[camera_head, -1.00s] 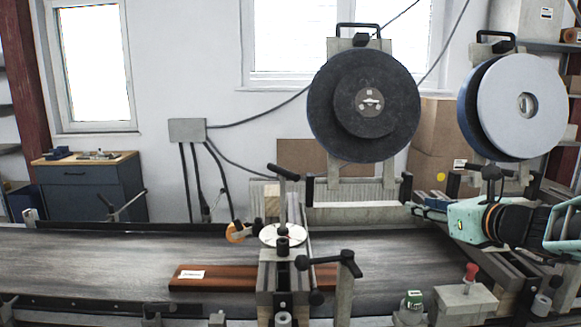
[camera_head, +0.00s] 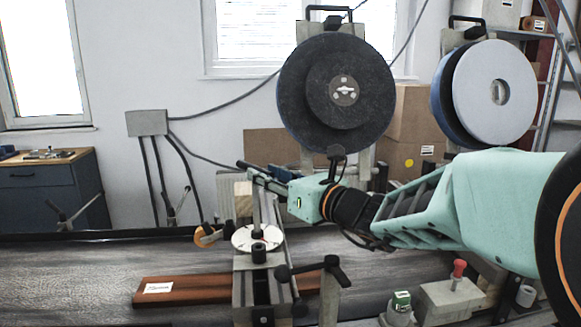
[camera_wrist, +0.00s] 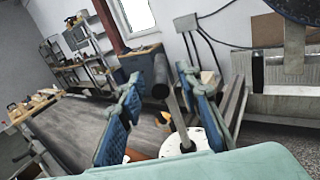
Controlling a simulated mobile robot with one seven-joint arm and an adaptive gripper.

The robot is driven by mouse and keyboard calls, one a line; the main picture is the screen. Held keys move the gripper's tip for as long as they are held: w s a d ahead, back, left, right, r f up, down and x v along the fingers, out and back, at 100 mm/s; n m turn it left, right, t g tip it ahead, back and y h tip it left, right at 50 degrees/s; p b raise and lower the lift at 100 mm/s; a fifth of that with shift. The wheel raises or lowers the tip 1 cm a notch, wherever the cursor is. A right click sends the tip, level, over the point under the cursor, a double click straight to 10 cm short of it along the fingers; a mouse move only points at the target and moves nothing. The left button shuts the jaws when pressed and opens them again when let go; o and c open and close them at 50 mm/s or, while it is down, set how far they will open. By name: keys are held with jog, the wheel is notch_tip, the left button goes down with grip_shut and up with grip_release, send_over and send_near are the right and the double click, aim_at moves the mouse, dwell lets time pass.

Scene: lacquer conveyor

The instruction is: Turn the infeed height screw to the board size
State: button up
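The infeed height screw is an upright rod with a crank on top, rising from a white round dial (camera_head: 257,238). In the wrist view the dial (camera_wrist: 186,143) sits below the rod, and the crank's dark grip (camera_wrist: 161,76) points toward the camera. My gripper (camera_head: 262,176) is at the top of the screw and hides the crank in the head view. In the wrist view my gripper (camera_wrist: 157,82) is open, with blue fingers on either side of the crank; contact cannot be told. A reddish-brown board (camera_head: 215,287) lies on the conveyor under the screw's bracket. Its white label (camera_head: 158,288) is unreadable.
A black clamp lever (camera_head: 312,270) stands right of the screw's bracket. An orange part (camera_head: 206,236) is left of the dial. Large dark (camera_head: 335,95) and pale (camera_head: 495,93) discs stand behind. A red-knobbed box (camera_head: 449,297) is at front right.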

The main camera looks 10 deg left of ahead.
jog(key=x, duration=0.6)
jog(key=shift+w+a, duration=0.1)
jog(key=shift+w, duration=0.05)
jog(key=shift+c, duration=0.4)
grip_shut()
